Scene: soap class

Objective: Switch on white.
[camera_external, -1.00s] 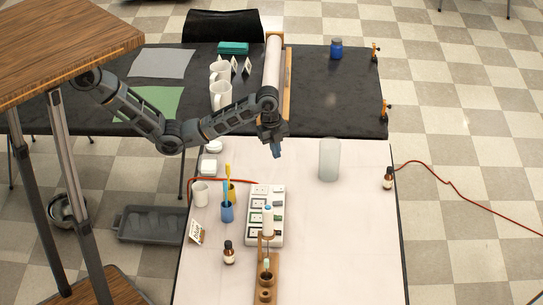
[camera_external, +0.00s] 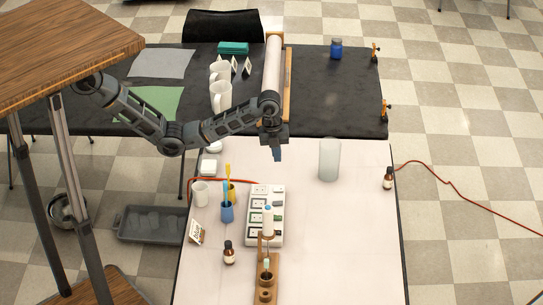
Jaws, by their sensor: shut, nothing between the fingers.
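A white switch panel (camera_external: 277,237) with two columns of sockets or switches lies on the pale table. Its small labels and switch states are too small to read, so I cannot tell which one is white. A white bottle-like thing with a blue top (camera_external: 267,219) stands in front of part of the panel and hides some of it. My gripper (camera_external: 277,155) points down above the back of the pale table, beyond the far end of the panel and apart from it. Its fingers are shut and empty.
Left of the panel stand a blue cup with brushes (camera_external: 227,213), a white cup (camera_external: 201,193), a card (camera_external: 196,233) and a brown bottle (camera_external: 229,254). A wooden rack (camera_external: 266,279) is in front. A frosted cylinder (camera_external: 329,160) stands at right. The table's right middle is clear.

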